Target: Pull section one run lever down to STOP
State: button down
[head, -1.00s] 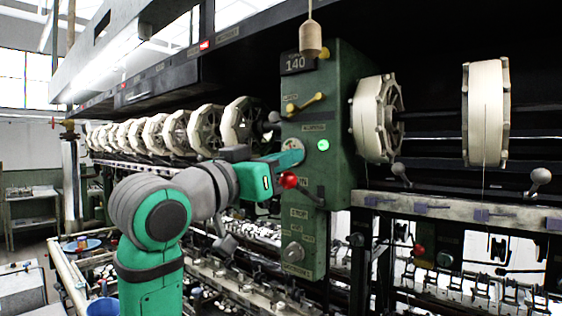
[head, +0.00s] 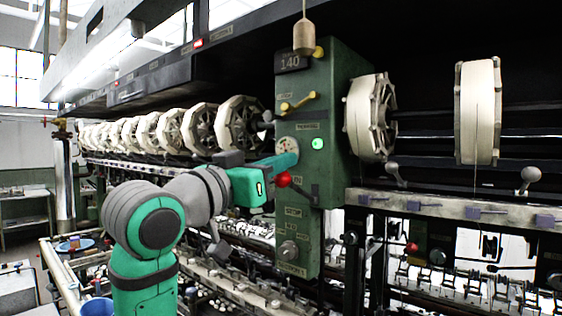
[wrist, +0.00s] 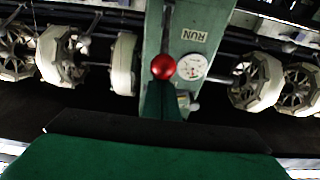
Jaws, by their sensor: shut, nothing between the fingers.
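The run lever is a dark arm with a red ball knob (head: 283,179) on the green control panel (head: 325,225). The knob sits near the upper, RUN end, above the STOP label (head: 293,212). The red knob also shows in the wrist view (wrist: 163,67), close to an upside-down RUN label (wrist: 194,36). My gripper (head: 290,160) is shut and empty, with its green fingers at the panel just above the knob in the head view. In the wrist view the fingertips (wrist: 163,88) meet the knob's edge in the picture. I cannot tell whether they touch it.
A round dial (head: 288,145) lies partly behind my fingers. A yellow handle (head: 298,102) and a lit green button (head: 318,144) are above. A grey knob (head: 289,250) is low on the panel. White reels (head: 370,117) flank the panel. A wooden pull (head: 304,38) hangs above.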

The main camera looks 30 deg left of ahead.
aim_at(278, 186)
jog(key=shift+f, duration=0.15)
jog(key=shift+s+f, duration=0.3)
jog(key=shift+f, duration=0.55)
jog(key=shift+s+f, duration=0.25)
jog(key=shift+f, duration=0.55)
